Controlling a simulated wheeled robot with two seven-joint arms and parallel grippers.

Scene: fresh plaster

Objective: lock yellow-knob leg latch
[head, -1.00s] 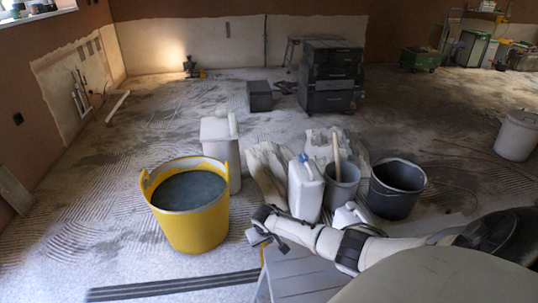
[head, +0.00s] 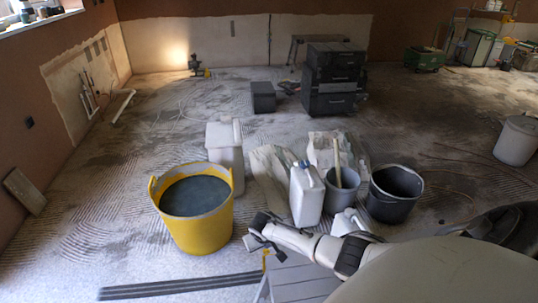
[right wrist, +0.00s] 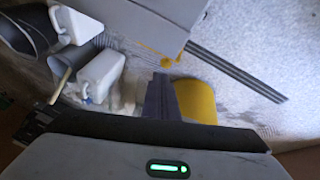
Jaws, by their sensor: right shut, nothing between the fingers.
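A grey folding platform (head: 300,283) stands at the bottom middle of the head view, partly hidden by my right arm. A small yellow knob (head: 265,257) shows at its left edge. In the right wrist view the yellow knob (right wrist: 168,62) sits at the edge of the grey platform (right wrist: 140,25), just beyond my shut fingers (right wrist: 160,97). My right gripper (head: 252,242) is shut and empty, above and slightly left of the knob in the head view. I cannot tell from these frames whether the latch is locked. My left gripper is not in view.
A yellow tub (head: 198,225) of grey mix stands left of my right gripper. A white jerrycan (head: 306,195), a grey bucket (head: 342,190) and a black bucket (head: 394,195) stand behind my right arm. Dark strips (head: 180,287) lie on the floor at the front left.

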